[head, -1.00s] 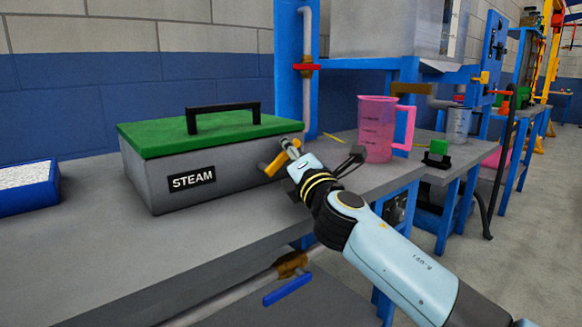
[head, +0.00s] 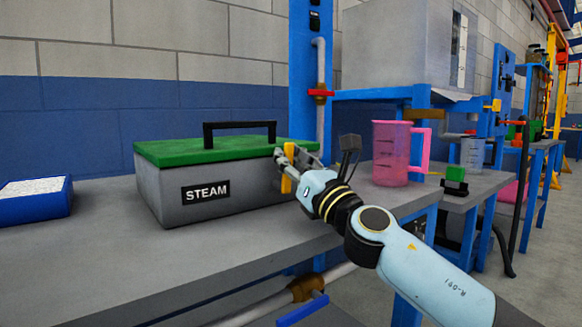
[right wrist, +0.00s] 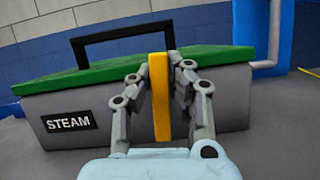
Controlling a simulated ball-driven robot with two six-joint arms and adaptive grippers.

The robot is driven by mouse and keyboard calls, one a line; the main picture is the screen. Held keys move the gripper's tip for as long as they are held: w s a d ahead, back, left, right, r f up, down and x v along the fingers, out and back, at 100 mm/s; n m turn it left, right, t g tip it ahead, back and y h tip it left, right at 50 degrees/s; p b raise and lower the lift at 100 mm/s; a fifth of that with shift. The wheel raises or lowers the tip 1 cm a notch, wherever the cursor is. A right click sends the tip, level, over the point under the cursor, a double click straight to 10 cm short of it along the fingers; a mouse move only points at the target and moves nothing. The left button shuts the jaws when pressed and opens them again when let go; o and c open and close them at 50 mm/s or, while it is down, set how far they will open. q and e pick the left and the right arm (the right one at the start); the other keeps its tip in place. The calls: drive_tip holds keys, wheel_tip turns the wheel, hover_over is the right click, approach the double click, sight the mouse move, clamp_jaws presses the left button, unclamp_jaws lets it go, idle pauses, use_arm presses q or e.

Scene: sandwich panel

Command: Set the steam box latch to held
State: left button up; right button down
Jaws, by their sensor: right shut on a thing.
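The steam box (head: 222,190) is a grey box with a green lid (head: 180,150), a black handle and a STEAM label, standing on the grey bench. Its yellow latch (head: 287,182) is at the right part of the front face and now stands nearly upright. My right gripper (head: 286,160) is at the latch. In the right wrist view the gripper (right wrist: 160,78) has its fingers on both sides of the yellow latch (right wrist: 160,112), shut on it. The lid lies closed on the box. My left gripper is in neither view.
A pink measuring jug (head: 390,160) stands on the bench to the right of my right gripper. A blue tray (head: 36,206) with white contents lies to the left of the box. A blue post and pipe with a red valve (head: 321,94) rise behind. The front bench top is clear.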

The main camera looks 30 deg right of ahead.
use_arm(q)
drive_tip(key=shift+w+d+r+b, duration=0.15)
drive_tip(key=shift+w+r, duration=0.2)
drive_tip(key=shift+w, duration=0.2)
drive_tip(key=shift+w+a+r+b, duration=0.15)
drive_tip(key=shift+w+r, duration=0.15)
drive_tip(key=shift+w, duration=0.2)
use_arm(e)
drive_tip(key=shift+a+f+n+y, duration=0.15)
drive_tip(key=shift+n+y, duration=0.15)
drive_tip(key=shift+n, duration=0.3)
drive_tip(key=shift+a+f+n+y, duration=0.1)
drive_tip(key=shift+n+y, duration=0.2)
drive_tip(key=shift+n, duration=0.3)
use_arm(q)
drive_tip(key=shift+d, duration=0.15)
use_arm(e)
drive_tip(key=c, duration=1.5)
unclamp_jaws()
drive_tip(key=shift+s+r, duration=0.1)
drive_tip(key=shift+r, duration=0.05)
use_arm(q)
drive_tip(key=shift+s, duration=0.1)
use_arm(e)
drive_tip(key=shift+s+f, duration=0.25)
drive_tip(key=shift+s, duration=0.2)
drive_tip(key=s, duration=0.8)
drive_tip(key=s+d, duration=0.1)
drive_tip(key=s, duration=0.3)
